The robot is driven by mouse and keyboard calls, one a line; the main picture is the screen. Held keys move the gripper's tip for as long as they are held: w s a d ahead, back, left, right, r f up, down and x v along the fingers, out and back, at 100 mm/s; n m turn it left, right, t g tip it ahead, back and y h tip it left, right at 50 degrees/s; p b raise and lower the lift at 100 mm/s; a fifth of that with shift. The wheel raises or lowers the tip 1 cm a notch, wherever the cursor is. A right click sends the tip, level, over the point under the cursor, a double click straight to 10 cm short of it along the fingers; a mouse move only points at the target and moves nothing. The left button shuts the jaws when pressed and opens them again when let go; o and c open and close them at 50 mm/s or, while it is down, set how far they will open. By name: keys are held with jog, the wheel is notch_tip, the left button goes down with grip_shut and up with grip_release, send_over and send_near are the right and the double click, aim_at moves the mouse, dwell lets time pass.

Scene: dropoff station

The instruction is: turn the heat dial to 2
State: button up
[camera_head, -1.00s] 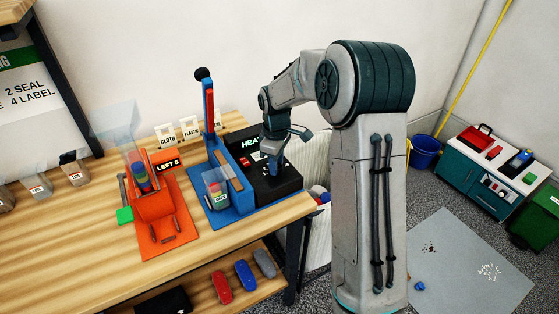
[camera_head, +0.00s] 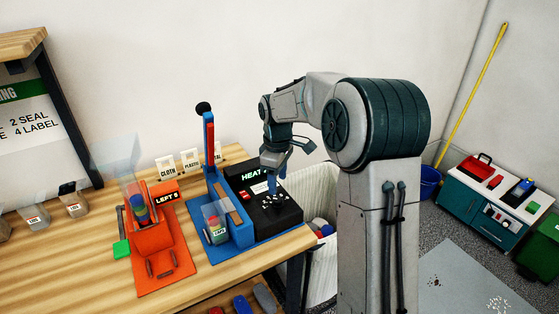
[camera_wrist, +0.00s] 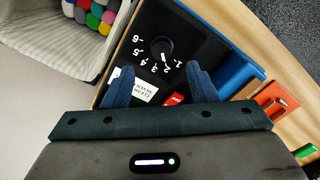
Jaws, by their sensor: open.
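The heat dial (camera_wrist: 159,48) is a round black knob on the black heat box (camera_head: 290,216). White numbers 1 to 6 curve around it in the wrist view. Whether the fingers touch the box is unclear.
A blue press (camera_head: 238,228) with an upright lever stands left of the heat box. An orange station (camera_head: 165,260) is further left. A striped bin (camera_wrist: 60,32) with coloured balls is beside the table edge. A white label (camera_wrist: 145,88) and red tag (camera_wrist: 174,98) lie near the fingers.

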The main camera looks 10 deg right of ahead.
aim_at(279, 198)
notch_tip(279, 198, up, 7)
jog(key=shift+d+r, duration=0.15)
jog(key=shift+w, duration=0.1)
